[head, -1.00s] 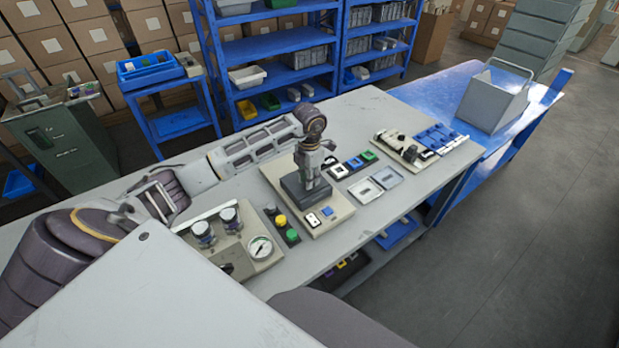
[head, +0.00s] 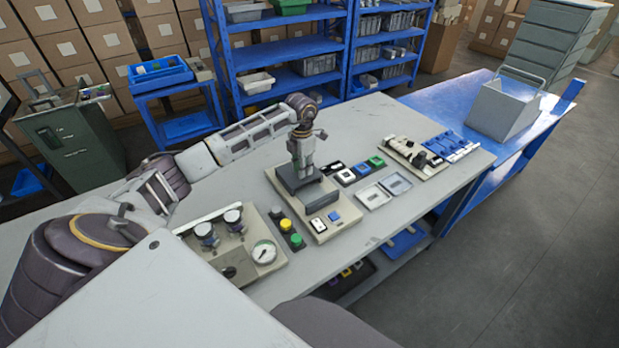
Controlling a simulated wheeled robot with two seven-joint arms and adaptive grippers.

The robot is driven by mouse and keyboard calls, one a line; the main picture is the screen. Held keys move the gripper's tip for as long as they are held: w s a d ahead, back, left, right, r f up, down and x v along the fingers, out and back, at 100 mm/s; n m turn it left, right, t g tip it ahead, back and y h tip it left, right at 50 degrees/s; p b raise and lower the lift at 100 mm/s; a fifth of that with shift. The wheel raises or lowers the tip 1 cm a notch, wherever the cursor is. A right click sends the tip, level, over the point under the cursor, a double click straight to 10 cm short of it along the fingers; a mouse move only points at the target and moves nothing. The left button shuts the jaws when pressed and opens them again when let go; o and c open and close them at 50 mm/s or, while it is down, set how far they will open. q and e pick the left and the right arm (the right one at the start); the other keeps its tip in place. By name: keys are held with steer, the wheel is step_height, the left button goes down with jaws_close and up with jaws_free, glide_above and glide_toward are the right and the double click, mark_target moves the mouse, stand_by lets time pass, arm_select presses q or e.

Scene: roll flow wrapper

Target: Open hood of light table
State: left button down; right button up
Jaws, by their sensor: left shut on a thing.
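The light table is the beige unit with a dark top part, on the grey workbench, seen in the head view; its base (head: 342,213) carries a white-and-black switch and a blue button at the front. Its dark grey hood (head: 293,185) looks raised and tilted, with a dark block showing beside it on the base. My left gripper (head: 303,170) points down at the hood from above and is shut on it. The fingertips and the grasped spot are too small to make out clearly. My right gripper is out of view.
A gauge panel (head: 232,262) with knobs and a yellow-green button strip (head: 290,232) stand left of the light table. Small frames (head: 374,196) and a tool tray (head: 416,158) lie to the right. Bare workbench (head: 370,115) shows behind.

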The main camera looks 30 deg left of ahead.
arm_select(q)
steer(key=a, duration=0.1)
steer(key=w+a, duration=0.1)
steer(key=a, duration=0.1)
steer(key=shift+w+a+b, duration=0.2)
steer(key=shift+w+b, duration=0.05)
steer(key=shift+b, duration=0.15)
steer(key=shift+w+a, duration=0.15)
steer(key=shift+a, duration=0.3)
steer(key=c, duration=1.6)
jaws_free()
steer(key=o, duration=0.4)
steer(key=shift+c, duration=0.2)
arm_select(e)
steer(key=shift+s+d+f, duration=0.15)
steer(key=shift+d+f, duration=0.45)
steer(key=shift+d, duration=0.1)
arm_select(q)
step_height(320, 180, up, 12)
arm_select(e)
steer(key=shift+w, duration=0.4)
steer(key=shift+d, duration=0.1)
